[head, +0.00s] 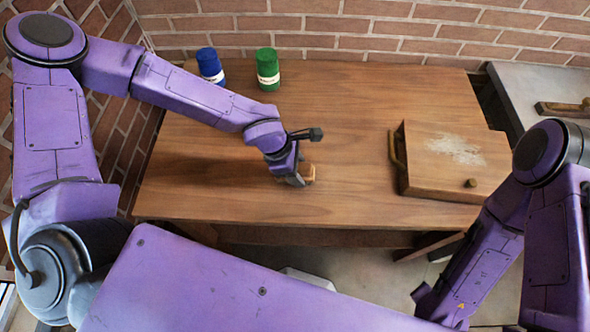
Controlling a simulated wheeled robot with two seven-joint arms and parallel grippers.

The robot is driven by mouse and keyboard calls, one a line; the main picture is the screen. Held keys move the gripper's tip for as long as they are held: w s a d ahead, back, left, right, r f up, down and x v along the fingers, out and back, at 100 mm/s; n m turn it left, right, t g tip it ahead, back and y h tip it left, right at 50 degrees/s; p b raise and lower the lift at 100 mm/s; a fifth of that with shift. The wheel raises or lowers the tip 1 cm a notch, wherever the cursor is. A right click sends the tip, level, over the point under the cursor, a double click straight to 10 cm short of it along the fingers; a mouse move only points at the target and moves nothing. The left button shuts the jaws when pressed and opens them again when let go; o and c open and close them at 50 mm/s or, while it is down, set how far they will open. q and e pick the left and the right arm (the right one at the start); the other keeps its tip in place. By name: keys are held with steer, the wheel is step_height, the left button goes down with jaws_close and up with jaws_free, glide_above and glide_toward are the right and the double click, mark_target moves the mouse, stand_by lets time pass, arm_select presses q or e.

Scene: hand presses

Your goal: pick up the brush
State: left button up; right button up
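A small light-brown wooden object (309,173), possibly the brush, is at the middle of the wooden table, mostly hidden by my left gripper. My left gripper (298,178) points down at it from the left, with its fingers low over the tabletop and against or right beside the object. The fingers are too small and too covered to show whether they are closed on it. My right arm hangs at the lower right, and its gripper does not show.
The wooden table (220,190) has a blue jar (210,66) and a green jar (267,70) at the back. A wooden box (450,160) with a side handle and pale powder on top stands at right. A wooden piece (565,109) lies on the grey counter (530,85).

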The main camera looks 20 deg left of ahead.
arm_select(q)
steer(key=shift+r, duration=0.1)
steer(key=shift+c, duration=1.4)
step_height(320, 180, up, 18)
steer(key=shift+f, duration=0.1)
